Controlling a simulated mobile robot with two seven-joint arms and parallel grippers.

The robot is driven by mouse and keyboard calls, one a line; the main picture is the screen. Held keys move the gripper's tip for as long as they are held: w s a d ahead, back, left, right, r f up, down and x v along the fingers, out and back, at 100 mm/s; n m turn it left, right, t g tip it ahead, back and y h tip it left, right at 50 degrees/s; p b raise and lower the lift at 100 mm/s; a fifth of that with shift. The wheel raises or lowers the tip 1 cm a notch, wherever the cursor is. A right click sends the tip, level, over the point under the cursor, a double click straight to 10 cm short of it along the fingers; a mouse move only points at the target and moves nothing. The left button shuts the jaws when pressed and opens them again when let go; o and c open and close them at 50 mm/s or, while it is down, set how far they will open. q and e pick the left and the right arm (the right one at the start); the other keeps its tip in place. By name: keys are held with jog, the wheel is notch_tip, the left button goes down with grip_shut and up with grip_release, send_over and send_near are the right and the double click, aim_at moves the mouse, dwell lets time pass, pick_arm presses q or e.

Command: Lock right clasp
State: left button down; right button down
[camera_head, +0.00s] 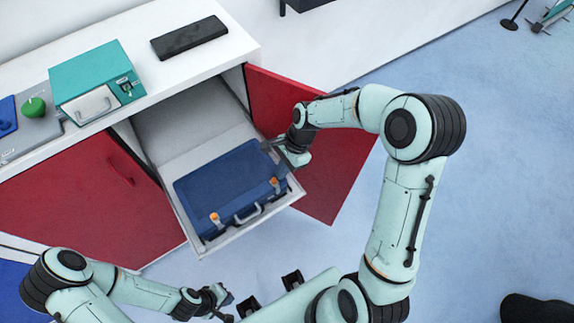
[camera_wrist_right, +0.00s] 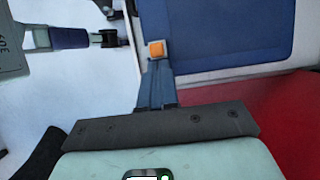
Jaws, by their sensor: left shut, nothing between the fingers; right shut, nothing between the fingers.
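A blue case (camera_head: 225,185) lies flat in a pulled-out white drawer (camera_head: 270,208); it also shows in the right wrist view (camera_wrist_right: 235,30). Its front edge carries a handle (camera_head: 247,214), an orange left clasp (camera_head: 215,218) and an orange right clasp (camera_head: 274,183). The right clasp shows in the right wrist view (camera_wrist_right: 156,49), just beyond my fingertips. Whether it is locked, I cannot tell. My right gripper (camera_head: 268,147) is shut and empty near the case's right side; contact is unclear. My left gripper (camera_head: 224,300) is shut and empty, low in front of the drawer.
A red door (camera_head: 318,190) stands open right of the drawer, behind my right forearm. Another red front (camera_head: 90,205) is to the left. A teal box (camera_head: 95,75) and a black slab (camera_head: 189,38) sit on the white cabinet top. The blue floor on the right is mostly clear.

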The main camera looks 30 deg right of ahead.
jog(key=shift+s+a, duration=0.15)
jog(key=shift+a, duration=1.45)
